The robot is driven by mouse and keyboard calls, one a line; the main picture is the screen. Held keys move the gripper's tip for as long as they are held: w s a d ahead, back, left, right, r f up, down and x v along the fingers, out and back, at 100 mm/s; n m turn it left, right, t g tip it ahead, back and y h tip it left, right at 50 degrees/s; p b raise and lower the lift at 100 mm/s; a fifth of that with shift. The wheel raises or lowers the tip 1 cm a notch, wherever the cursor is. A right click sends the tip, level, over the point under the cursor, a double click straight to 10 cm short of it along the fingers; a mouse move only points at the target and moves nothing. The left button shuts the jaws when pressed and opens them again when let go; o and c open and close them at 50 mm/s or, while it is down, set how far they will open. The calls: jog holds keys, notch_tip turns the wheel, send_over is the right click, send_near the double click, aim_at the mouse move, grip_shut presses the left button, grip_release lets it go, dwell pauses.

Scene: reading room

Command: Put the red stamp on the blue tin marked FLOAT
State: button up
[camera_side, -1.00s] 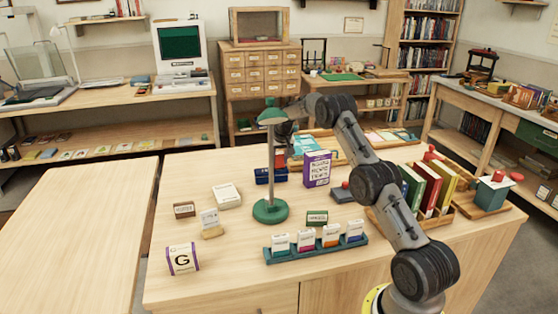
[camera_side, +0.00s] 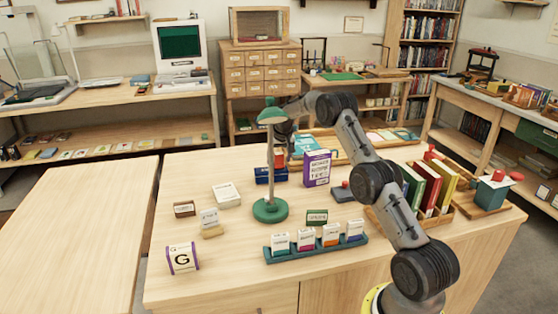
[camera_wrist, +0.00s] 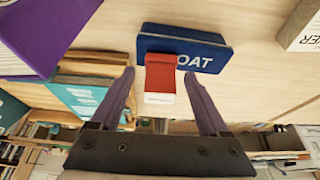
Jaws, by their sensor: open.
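The blue tin (camera_side: 266,176) stands on the table behind the lamp post. In the wrist view the tin (camera_wrist: 212,50) shows the letters "OAT"; the rest of the word is covered. The red stamp (camera_wrist: 173,73), with a white end, overlaps the tin's near edge in that view. It also shows as a red block (camera_side: 280,157) at the tin's upper right in the side view; I cannot tell how fully it rests there. My gripper (camera_wrist: 161,76) is open, with a finger on each side of the stamp and gaps between. The lamp partly hides the gripper in the side view.
The green lamp (camera_side: 270,210) stands just in front of the tin. A purple-and-white box (camera_side: 317,168) is close on the right. A dark pad (camera_side: 342,194) and a card rack (camera_side: 318,247) are nearer.

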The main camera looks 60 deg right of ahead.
jog(key=v, duration=1.1)
jog(key=shift+r, duration=0.2)
jog(key=shift+r, duration=0.1)
